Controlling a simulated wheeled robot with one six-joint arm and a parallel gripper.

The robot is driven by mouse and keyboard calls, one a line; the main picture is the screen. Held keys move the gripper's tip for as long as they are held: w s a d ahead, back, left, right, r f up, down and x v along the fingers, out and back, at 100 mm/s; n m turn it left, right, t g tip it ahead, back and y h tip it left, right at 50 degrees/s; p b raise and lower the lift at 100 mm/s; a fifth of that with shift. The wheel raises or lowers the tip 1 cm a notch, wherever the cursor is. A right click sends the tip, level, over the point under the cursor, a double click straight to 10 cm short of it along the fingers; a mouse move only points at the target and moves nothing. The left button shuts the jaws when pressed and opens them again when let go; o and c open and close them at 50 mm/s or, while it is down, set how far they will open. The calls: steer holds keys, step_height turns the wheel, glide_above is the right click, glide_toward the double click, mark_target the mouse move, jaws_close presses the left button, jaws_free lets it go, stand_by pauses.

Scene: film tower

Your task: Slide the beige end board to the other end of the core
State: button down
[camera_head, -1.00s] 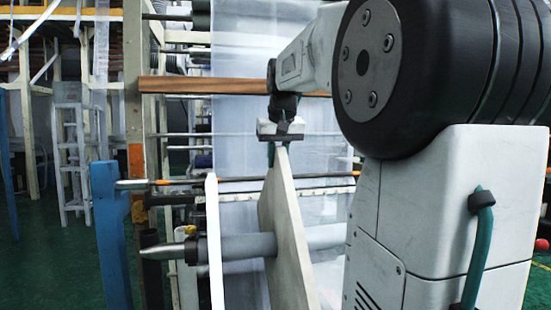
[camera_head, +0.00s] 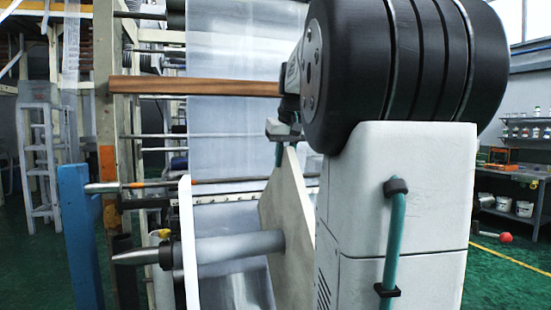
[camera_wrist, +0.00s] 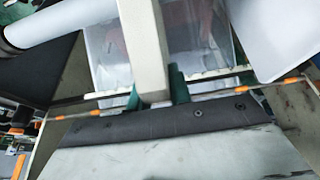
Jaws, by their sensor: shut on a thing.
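The beige end board (camera_head: 288,225) stands upright around the grey core (camera_head: 235,246), well to the right of the white end board (camera_head: 188,240) near the core's left end. My gripper (camera_head: 279,148) is shut on the beige board's top edge. In the wrist view, its teal fingers (camera_wrist: 156,92) lie on both sides of the beige board (camera_wrist: 145,45). My arm hides the core to the right of the beige board in the head view.
A wooden bar (camera_head: 195,86) runs across behind the board. A blue post (camera_head: 80,235) stands at the left. Clear film (camera_head: 225,60) hangs behind. A bench (camera_head: 520,160) stands at the far right, with green floor before it.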

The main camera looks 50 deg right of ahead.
steer(key=shift+s+d+f, duration=0.15)
steer(key=shift+s+d, duration=0.6)
steer(key=shift+d, duration=0.35)
steer(key=shift+s+d+f, duration=0.15)
steer(key=shift+s+d, duration=0.55)
steer(key=shift+d, duration=0.35)
steer(key=s+d, duration=0.8)
steer(key=d, duration=0.3)
steer(key=shift+d, duration=0.3)
steer(key=s+d, duration=0.7)
steer(key=d, duration=0.4)
steer(key=shift+s+d, duration=0.3)
steer(key=shift+s, duration=0.1)
steer(key=shift+d, duration=0.1)
steer(key=shift+s+d, duration=0.75)
steer(key=shift+d, duration=0.3)
